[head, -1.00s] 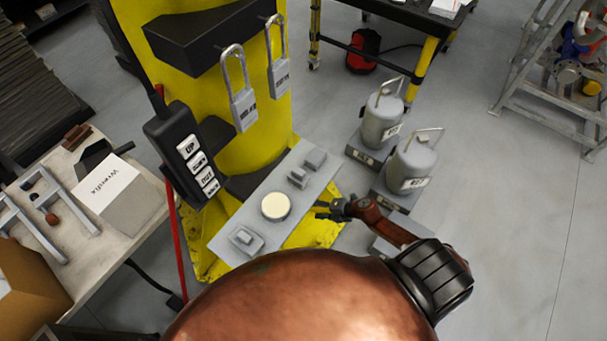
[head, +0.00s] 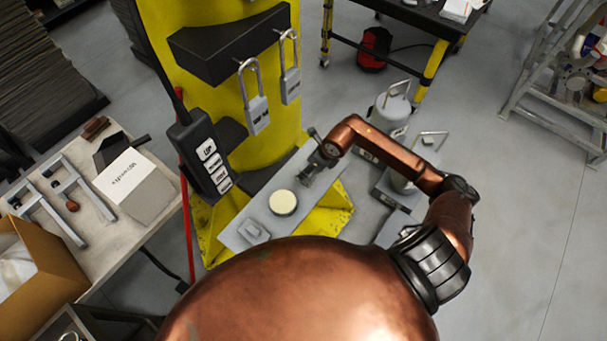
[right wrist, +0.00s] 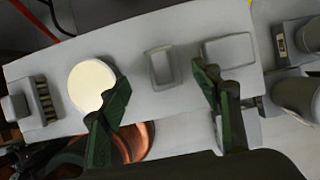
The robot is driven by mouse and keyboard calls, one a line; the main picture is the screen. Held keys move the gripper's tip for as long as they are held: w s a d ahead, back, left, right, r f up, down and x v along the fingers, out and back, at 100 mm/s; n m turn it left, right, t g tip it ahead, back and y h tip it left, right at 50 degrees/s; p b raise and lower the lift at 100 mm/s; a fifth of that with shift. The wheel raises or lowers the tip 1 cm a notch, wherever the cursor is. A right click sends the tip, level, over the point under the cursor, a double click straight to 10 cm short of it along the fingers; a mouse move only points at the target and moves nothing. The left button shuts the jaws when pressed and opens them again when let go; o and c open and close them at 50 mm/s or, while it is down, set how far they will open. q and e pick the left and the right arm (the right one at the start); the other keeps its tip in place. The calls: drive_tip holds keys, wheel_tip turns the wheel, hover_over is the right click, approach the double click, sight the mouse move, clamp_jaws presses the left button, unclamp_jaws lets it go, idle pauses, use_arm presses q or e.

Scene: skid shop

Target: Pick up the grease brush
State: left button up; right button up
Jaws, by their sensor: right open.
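A small grey block with a row of dark bristles, which looks like the grease brush (right wrist: 42,100), lies at the left end of a grey plate (right wrist: 150,32) in the right wrist view. In the head view it appears as a grey block (head: 257,230) at the plate's near-left end (head: 232,238). My right gripper (right wrist: 160,95) is open and empty above the plate. Its fingers are over the cream disc (right wrist: 92,86) and a rectangular grey block (right wrist: 228,50), with a small hollow block (right wrist: 159,67) between them. In the head view my right gripper (head: 313,165) partly hides these blocks. My left gripper is not in view.
A yellow column (head: 262,145) stands behind the plate, with padlocks (head: 257,112) and a button pendant (head: 205,155). Grey canisters (head: 390,108) stand right of the plate. A bench (head: 120,215) with a cardboard box (head: 45,265) is at left. Open floor lies to the right.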

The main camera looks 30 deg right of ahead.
sight(310, 179)
drive_tip(key=p+x, duration=0.1)
drive_tip(key=x, duration=0.2)
drive_tip(key=p+x, duration=0.1)
drive_tip(key=x, duration=0.3)
drive_tip(key=shift+s+d+f, duration=0.1)
drive_tip(key=shift+s+d, duration=0.1)
drive_tip(key=shift+d, duration=0.05)
drive_tip(key=shift+w+f, duration=0.1)
drive_tip(key=shift+f, duration=0.15)
drive_tip(key=shift+c, duration=0.3)
drive_tip(key=c, duration=1.2)
drive_tip(key=shift+r, duration=0.1)
drive_tip(key=shift+c, duration=0.2)
